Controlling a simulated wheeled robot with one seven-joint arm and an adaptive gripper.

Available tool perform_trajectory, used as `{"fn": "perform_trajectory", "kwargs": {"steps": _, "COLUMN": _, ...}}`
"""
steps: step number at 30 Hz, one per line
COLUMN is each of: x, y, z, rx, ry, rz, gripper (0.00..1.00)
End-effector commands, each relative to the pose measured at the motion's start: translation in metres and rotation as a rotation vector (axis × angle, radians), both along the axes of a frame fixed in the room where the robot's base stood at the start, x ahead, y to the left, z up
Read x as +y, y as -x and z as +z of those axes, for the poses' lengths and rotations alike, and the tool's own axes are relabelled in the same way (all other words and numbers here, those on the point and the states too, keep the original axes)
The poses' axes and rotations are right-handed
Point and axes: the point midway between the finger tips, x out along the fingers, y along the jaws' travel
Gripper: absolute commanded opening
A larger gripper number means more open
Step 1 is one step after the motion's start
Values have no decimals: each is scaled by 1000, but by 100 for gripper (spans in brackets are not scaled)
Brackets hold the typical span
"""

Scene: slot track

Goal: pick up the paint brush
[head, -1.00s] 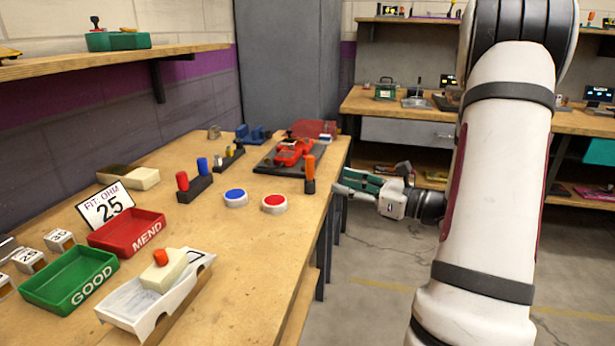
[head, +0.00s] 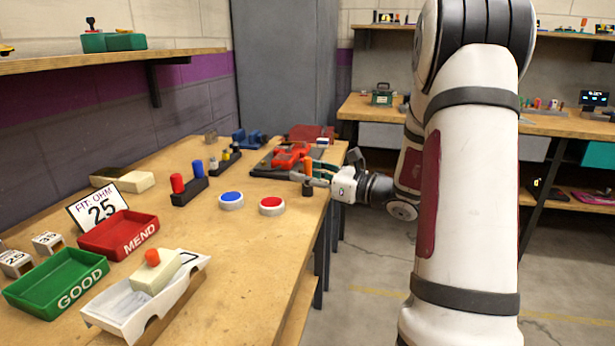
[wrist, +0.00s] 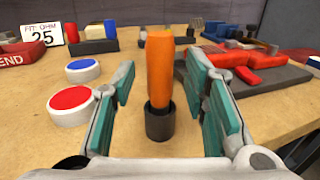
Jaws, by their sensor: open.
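An orange handle (head: 307,165) stands upright in a small dark cup (head: 307,188) near the table's right edge. Only the handle shows, so I cannot tell whether bristles are hidden in the cup. Nothing else in view is clearly a paint brush. In the wrist view the orange handle (wrist: 160,68) and the dark cup (wrist: 159,122) are in the middle. My gripper (wrist: 162,100) is open, with one teal-padded finger on each side of the handle. Gaps show on both sides, and the fingers look apart from it. In the head view my gripper (head: 310,176) reaches in from the right.
A red button (head: 271,206) and a blue button (head: 231,200) sit left of the cup. A red model on a dark board (head: 262,169) lies just behind it. Red and blue pegs (head: 188,187) stand farther left. Bare tabletop (head: 245,250) lies in front.

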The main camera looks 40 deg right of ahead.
Motion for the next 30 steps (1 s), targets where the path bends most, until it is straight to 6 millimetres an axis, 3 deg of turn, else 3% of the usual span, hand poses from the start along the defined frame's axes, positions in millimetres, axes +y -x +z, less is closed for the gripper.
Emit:
{"fn": "perform_trajectory", "kwargs": {"steps": 3, "x": 0, "y": 0, "z": 0, "rx": 0, "ry": 0, "rz": 0, "gripper": 41}}
{"fn": "perform_trajectory", "kwargs": {"steps": 9, "x": 0, "y": 1, "z": 0, "rx": 0, "ry": 1, "rz": 0, "gripper": 0}}
{"fn": "perform_trajectory", "kwargs": {"steps": 22, "x": 0, "y": 1, "z": 4, "rx": 0, "ry": 1, "rz": 0, "gripper": 0}}
{"fn": "perform_trajectory", "kwargs": {"steps": 30, "x": 0, "y": 1, "z": 36, "rx": -2, "ry": 3, "rz": 1, "gripper": 0}}
